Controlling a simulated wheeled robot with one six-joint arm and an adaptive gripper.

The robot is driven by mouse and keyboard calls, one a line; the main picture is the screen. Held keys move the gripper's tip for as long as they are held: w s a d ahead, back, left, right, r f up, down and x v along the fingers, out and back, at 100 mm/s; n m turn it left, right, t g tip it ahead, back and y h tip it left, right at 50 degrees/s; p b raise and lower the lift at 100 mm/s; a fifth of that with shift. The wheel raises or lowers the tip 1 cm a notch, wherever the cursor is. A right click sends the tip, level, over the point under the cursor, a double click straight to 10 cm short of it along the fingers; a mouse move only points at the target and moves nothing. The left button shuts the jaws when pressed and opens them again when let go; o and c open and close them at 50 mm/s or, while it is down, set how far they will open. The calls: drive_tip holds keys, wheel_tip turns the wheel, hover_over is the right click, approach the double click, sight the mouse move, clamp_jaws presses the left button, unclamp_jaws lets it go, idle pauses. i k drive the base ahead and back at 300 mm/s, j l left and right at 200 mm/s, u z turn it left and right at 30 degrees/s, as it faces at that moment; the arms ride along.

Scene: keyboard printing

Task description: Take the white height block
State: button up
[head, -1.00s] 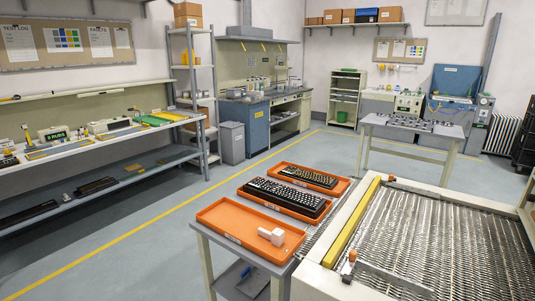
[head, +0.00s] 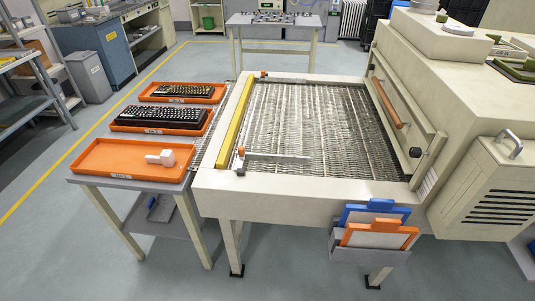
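The white height block (head: 167,157) lies in the front orange tray (head: 100,156), near its right end. It is a small white block with a thinner handle-like part pointing left. The rest of that tray is empty. My gripper is not in view.
Two more orange trays behind hold dark keyboards (head: 161,117) (head: 183,91). The trays stand on a small grey table (head: 130,183). To its right is a cream machine with a wire-mesh conveyor (head: 310,120) and a yellow bar (head: 234,122). Open floor (head: 60,250) lies in front.

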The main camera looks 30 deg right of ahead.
sight(166, 158)
drive_tip(key=i+j, duration=0.1)
drive_tip(key=j, duration=0.25)
drive_tip(key=i+j, duration=0.1)
drive_tip(key=j, duration=0.2)
drive_tip(key=i+j, duration=0.15)
drive_tip(key=j, duration=0.2)
drive_tip(key=i+j, duration=0.1)
drive_tip(key=j, duration=0.25)
